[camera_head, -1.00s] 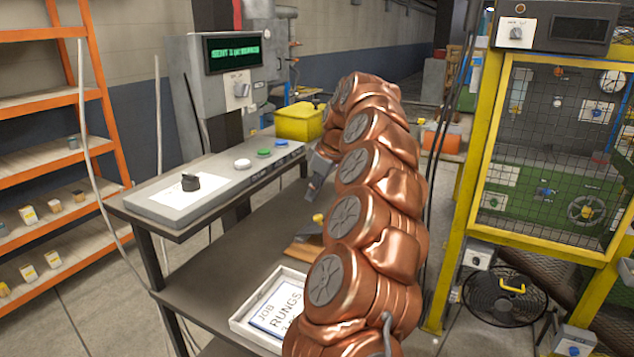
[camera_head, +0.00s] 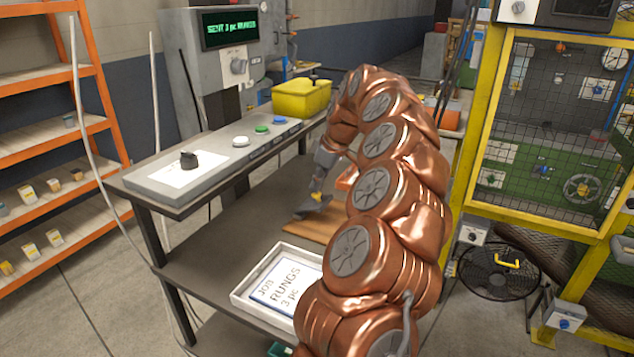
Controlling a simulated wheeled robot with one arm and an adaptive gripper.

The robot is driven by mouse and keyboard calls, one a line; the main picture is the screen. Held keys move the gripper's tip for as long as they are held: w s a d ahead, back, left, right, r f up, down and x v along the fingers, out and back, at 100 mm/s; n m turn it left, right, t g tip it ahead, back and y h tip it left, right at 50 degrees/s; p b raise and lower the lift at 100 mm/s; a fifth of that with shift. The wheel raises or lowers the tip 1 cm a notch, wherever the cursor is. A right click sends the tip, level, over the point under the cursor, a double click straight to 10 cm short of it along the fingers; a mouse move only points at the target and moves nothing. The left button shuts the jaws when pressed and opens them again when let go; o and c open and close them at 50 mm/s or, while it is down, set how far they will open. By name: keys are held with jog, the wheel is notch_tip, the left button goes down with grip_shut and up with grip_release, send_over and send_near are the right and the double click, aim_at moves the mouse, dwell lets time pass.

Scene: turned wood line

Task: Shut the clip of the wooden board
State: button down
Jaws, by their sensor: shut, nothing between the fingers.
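The wooden board (camera_head: 303,229) lies flat on the dark bench shelf, partly hidden behind my copper arm. My gripper (camera_head: 307,209) points down over the board's far left part, its fingers shut and empty. I cannot tell whether its tips touch the board. An orange-red part (camera_head: 347,178) shows between the gripper and my arm; I cannot tell whether it belongs to the clip. The clip's state cannot be made out.
A white tray with a "JOB RUNGS 3 pc" card (camera_head: 284,284) sits in front of the board. A raised grey button panel (camera_head: 215,160) runs along the left. A yellow bin (camera_head: 300,99) stands behind. A yellow mesh cage (camera_head: 480,150) stands right. The shelf's left part is clear.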

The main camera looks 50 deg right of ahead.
aim_at(320, 199)
jog(key=shift+f+b, duration=0.15)
jog(key=shift+b, duration=0.15)
jog(key=s+t+b, duration=0.1)
jog(key=b, duration=0.1)
jog(key=s+f+t+y+b, duration=0.1)
jog(key=b, duration=0.2)
jog(key=shift+d+f+t, duration=0.3)
jog(key=b, duration=0.2)
jog(key=shift+s+d+f+b, duration=0.15)
jog(key=shift+s+f+b, duration=0.15)
jog(key=shift+s+f, duration=0.05)
jog(key=shift+r, duration=0.2)
